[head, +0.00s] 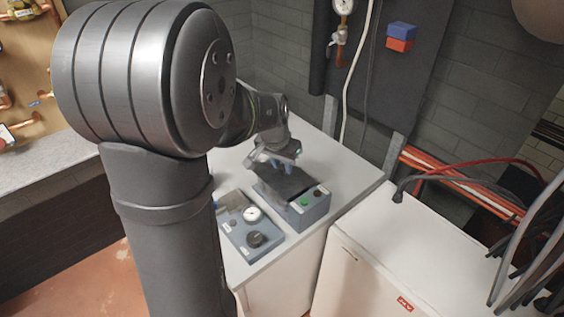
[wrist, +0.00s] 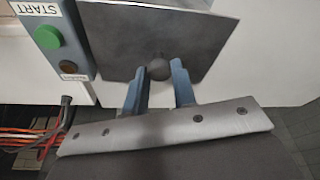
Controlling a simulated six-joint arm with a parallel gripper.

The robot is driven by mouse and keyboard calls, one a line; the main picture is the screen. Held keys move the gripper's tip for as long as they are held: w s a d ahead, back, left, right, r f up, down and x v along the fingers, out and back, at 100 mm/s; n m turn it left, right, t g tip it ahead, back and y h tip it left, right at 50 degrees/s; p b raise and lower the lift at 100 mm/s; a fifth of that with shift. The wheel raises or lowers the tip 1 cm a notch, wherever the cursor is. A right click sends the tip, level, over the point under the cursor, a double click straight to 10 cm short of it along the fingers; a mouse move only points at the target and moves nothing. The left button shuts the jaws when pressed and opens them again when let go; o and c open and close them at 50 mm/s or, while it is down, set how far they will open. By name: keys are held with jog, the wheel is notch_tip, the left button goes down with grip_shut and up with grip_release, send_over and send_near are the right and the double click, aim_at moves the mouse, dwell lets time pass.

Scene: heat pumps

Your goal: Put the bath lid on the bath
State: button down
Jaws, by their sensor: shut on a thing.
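The bath lid is a flat dark grey plate with a round knob. It shows in the wrist view (wrist: 125,40) and in the head view (head: 288,183). My gripper (wrist: 160,72) is shut on the lid's knob, with a blue finger on each side; in the head view my gripper (head: 278,164) is above the lid. The bath is a blue-grey box (head: 313,214) with a green button, partly hidden under the lid. Its START panel (wrist: 68,62) shows beside the lid in the wrist view. I cannot tell whether the lid touches the bath.
A blue-grey control unit (head: 237,238) with a gauge and black knob stands left of the bath on the white worktop (head: 345,172). A white cabinet (head: 390,262) with cables stands to the right. A panel with pipes rises behind. Some worktop behind the bath is clear.

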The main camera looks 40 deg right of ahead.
jog(key=shift+f, duration=0.2)
jog(key=c, duration=1.1)
grip_release()
jog(key=v, duration=1.7)
jog(key=shift+r, duration=0.25)
jog(key=x, duration=1.7)
jog(key=shift+f, duration=0.25)
jog(key=shift+r, duration=0.15)
